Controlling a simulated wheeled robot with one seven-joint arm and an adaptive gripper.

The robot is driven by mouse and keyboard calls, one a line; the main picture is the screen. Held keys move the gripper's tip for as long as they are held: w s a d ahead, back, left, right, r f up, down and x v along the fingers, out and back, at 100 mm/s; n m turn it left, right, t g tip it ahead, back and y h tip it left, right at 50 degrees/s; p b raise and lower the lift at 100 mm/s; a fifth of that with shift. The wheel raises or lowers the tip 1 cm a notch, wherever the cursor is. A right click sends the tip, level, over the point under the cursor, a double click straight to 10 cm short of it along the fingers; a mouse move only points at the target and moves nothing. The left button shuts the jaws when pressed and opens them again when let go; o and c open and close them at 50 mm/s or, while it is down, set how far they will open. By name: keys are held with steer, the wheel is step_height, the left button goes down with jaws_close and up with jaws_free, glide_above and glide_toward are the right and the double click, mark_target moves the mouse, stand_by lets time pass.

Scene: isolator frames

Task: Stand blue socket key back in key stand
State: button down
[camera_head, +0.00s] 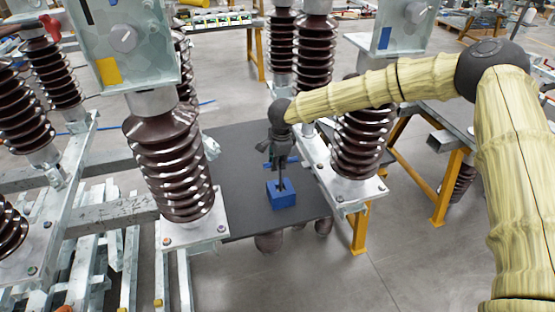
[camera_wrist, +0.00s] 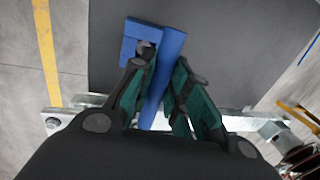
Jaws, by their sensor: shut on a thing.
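The blue key stand (camera_head: 283,200) is a small block on the dark table top, below my gripper. My gripper (camera_head: 276,158) points down above it and is shut on the blue socket key (camera_head: 290,161). The key's blue crossbar handle (camera_wrist: 161,78) runs lengthwise between my two fingers (camera_wrist: 160,80) in the wrist view. A dark shaft hangs from it toward the stand's top in the head view. I cannot tell whether its lower end is inside the stand. The stand (camera_wrist: 130,48) shows beyond the left fingertip in the wrist view, partly covered by the handle.
The dark table (camera_head: 245,170) is bare around the stand. Large brown ribbed insulators stand on both sides, a near one (camera_head: 170,165) to the left and another (camera_head: 360,145) to the right. Metal beams and a yellow trestle (camera_head: 361,228) border the table.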

steer(key=shift+f, duration=1.15)
steer(key=c, duration=1.3)
jaws_free()
steer(key=r, duration=0.4)
steer(key=s+r, duration=0.1)
steer(key=r, duration=0.3)
steer(key=s+d+r, duration=0.1)
steer(key=r, duration=0.2)
steer(key=shift+r, duration=0.4)
